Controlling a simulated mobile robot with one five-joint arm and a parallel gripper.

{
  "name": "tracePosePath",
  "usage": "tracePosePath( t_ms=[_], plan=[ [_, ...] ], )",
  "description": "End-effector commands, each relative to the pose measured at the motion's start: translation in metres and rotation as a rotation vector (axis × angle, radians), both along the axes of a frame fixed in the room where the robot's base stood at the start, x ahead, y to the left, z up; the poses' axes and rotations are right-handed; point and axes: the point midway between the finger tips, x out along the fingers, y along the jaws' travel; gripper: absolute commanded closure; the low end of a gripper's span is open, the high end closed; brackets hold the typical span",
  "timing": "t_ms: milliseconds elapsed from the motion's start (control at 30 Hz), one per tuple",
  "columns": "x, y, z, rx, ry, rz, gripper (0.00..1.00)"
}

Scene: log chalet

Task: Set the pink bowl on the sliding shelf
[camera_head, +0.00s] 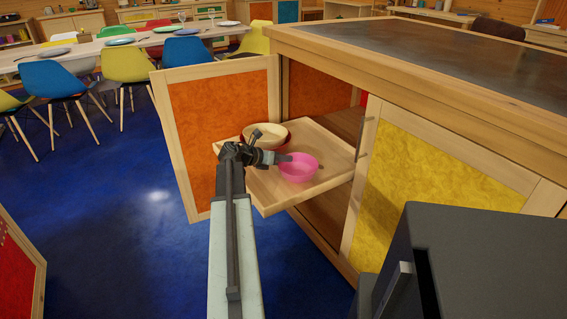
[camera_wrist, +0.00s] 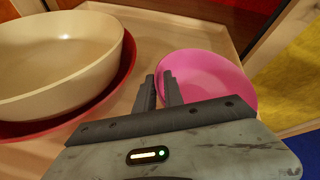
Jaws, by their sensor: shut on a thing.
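The pink bowl (camera_head: 298,168) is upright at or just above the pulled-out wooden sliding shelf (camera_head: 333,150); I cannot tell whether it touches the board. It also shows in the wrist view (camera_wrist: 215,80). My gripper (camera_head: 284,158) is shut on the bowl's near-left rim. The two dark fingers (camera_wrist: 161,88) show close together at that rim in the wrist view. The shelf extends from an open island cabinet. A cream bowl (camera_wrist: 60,55) inside a red bowl (camera_wrist: 125,85) stands on the shelf left of the pink bowl, with a small gap between them.
An open orange door (camera_head: 218,125) stands left of the shelf, and a yellow panel (camera_head: 420,180) lies to its right. The dark countertop (camera_head: 430,50) overhangs behind. Bare shelf shows beyond the pink bowl. Blue floor (camera_head: 120,210) is open at left, before chairs and a table.

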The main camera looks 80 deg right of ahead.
Motion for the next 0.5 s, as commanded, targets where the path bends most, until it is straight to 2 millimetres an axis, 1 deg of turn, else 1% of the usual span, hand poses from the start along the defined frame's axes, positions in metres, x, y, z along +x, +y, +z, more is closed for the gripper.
tracePosePath(
  t_ms=[100, 233, 267, 300, 333, 500],
  plan=[
    [0.0019, 0.0004, 0.0021, 0.0, 0.001, 0.003, 1.0],
    [0.002, 0.0005, -0.0029, 0.0, 0.001, 0.003, 1.0],
    [0.0018, 0.0004, -0.0015, 0.0, 0.0, 0.002, 0.79],
    [0.0014, 0.0004, -0.0011, 0.0, 0.0, 0.002, 0.68],
    [0.0011, 0.0002, -0.0011, 0.001, 0.0, 0.001, 0.66],
    [-0.0004, -0.0003, -0.001, 0.0, 0.001, -0.001, 0.66]
  ],
)
